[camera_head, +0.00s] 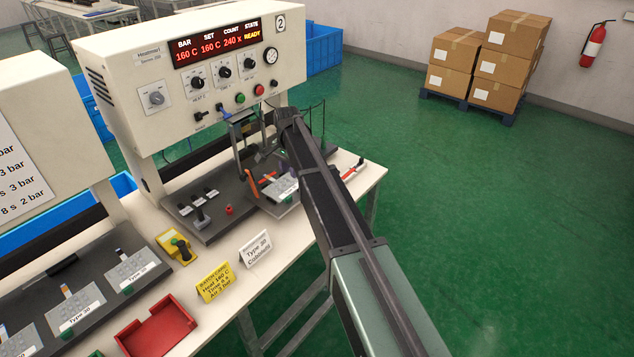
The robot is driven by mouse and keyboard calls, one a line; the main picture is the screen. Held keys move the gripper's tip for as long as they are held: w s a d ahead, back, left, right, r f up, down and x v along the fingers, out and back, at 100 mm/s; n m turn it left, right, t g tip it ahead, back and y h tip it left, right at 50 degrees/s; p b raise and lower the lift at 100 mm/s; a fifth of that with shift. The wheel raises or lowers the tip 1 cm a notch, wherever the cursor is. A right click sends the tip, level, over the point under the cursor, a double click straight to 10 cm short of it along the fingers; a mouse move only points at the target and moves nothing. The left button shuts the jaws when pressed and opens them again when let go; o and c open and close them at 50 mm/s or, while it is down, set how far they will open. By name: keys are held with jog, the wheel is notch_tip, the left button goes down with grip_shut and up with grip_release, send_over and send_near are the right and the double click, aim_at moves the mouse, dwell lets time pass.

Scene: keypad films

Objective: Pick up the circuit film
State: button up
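Grey keypad films with white labels and small coloured tails lie on a dark board (104,326) at the lower left: one film (126,269), a "Type 30" film (77,311) and a third (28,346) cut by the frame edge. Another light grey, film-like piece (282,187) lies in the press fixture beside an orange part. I cannot tell which is the circuit film. My gripper (262,153) is at the press, under its head and above the fixture.
The Heatmart press (205,75) shows READY. Yellow (213,284) and white (255,248) signs, a yellow-black device (178,246) and a red tray (158,335) stand along the bench front. Boxes (500,65) are far right; the green floor between is clear.

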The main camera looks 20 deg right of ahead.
aim_at(291, 193)
notch_tip(291, 193, down, 11)
jog(key=b, duration=1.1)
jog(key=shift+a+f, duration=0.1)
jog(key=shift+a, duration=0.05)
jog(key=shift+r, duration=0.2)
grip_shut()
